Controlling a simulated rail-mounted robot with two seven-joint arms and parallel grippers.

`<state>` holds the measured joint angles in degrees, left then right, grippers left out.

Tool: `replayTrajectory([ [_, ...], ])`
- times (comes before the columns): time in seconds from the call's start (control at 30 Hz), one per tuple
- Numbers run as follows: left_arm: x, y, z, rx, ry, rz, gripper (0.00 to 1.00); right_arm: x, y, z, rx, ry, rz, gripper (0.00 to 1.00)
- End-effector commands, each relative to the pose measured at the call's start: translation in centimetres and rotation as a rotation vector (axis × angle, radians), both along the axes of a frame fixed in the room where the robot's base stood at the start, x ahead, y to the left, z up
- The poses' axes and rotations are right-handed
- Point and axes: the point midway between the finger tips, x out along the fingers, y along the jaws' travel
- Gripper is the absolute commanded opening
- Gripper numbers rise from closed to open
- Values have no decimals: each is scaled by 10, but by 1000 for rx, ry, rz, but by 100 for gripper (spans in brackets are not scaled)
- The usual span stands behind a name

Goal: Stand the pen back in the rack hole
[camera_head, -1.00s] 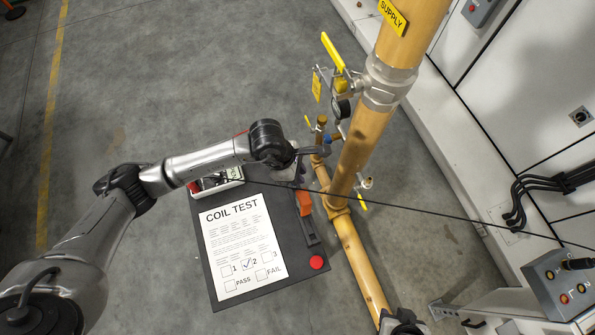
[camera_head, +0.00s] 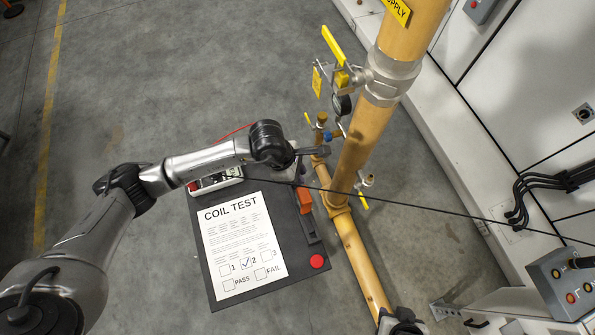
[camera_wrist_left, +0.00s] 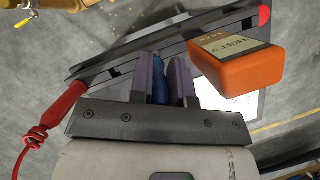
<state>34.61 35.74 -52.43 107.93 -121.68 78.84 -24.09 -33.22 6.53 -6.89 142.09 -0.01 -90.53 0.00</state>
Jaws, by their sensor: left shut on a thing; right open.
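My left gripper (camera_head: 300,170) is at the board's far right corner, beside the yellow pipe. In the left wrist view its two purple fingers (camera_wrist_left: 161,80) are shut on a slim blue thing, which looks like the pen (camera_wrist_left: 159,72). Most of the pen is hidden between the fingers, and its tip cannot be made out. I cannot pick out the rack hole in either view. The COIL TEST sheet (camera_head: 240,240), with box 2 ticked, lies on the dark board (camera_head: 290,283). My right gripper (camera_head: 402,322) shows only partly at the bottom edge.
An orange block (camera_head: 305,200) stands close to my left gripper. A boxed meter (camera_head: 217,182) sits at the board's far edge. A red button (camera_head: 317,262) is at the near right corner. The yellow pipe (camera_head: 352,158) rises beside the board. A red probe (camera_wrist_left: 62,112) is left of the fingers.

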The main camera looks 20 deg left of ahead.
Motion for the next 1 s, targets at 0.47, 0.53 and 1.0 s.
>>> replayTrajectory([
  [0.47,0,0,-13,1,0,0,0,0,-3,-11,-9,1,5,43],
  [0.53,0,0,-13,1,0,0,0,0,-3,-10,-11,0,7,43],
  [1.0,0,0,4,0,0,0,0,0,-2,2,-7,1,5,43],
])
